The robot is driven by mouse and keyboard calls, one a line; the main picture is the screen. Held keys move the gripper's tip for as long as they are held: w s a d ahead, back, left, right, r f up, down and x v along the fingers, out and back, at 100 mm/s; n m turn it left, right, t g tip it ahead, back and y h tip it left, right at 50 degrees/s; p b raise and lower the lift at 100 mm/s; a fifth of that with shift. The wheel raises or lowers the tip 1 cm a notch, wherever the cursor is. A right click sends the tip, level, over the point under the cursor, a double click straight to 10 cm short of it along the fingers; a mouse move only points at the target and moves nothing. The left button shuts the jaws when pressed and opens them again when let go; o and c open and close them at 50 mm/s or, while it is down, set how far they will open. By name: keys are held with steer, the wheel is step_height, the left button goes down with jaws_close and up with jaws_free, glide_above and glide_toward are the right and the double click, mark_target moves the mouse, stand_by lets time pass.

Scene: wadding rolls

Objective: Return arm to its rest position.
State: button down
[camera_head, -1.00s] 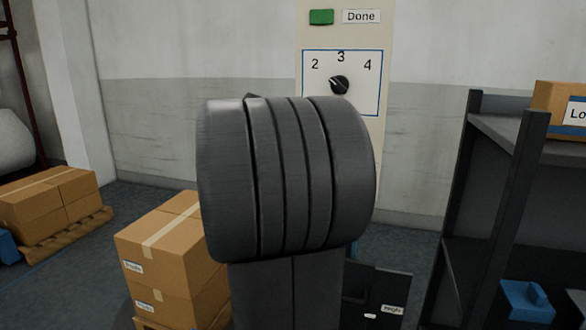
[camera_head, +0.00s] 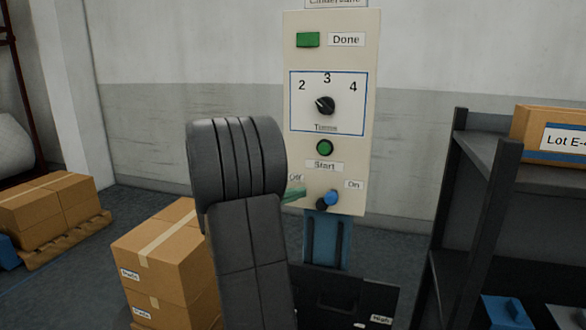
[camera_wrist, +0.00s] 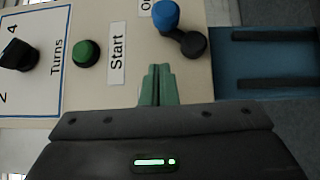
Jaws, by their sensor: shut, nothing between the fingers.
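My gripper (camera_wrist: 158,84) shows in the wrist view as two green fingers pressed together with nothing between them. It points at the cream control panel (camera_wrist: 110,15). In the head view my dark arm covers part of the panel's lower left, and the green fingertips (camera_head: 295,194) show just beside it, near the "Off" label. A lever with a blue knob (camera_head: 331,198) sits near the "On" label; it also shows in the wrist view (camera_wrist: 166,15), apart from the fingers. The black dial (camera_head: 325,104) and green start button (camera_head: 325,148) are above it.
Stacked cartons (camera_head: 160,260) stand at lower left, close to my arm. A dark shelf rack (camera_head: 480,190) with a labelled box (camera_head: 550,135) stands at right. More cartons on a pallet (camera_head: 60,240) are at far left. Open floor lies between the carton groups.

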steer(key=a+f+n+t+h+p, duration=0.2)
steer(key=n+p, duration=0.1)
steer(key=shift+w+f+n, duration=0.3)
steer(key=shift+w+f, duration=0.05)
steer(key=shift+f, duration=0.05)
steer(key=shift+d, duration=0.1)
stand_by(0.4)
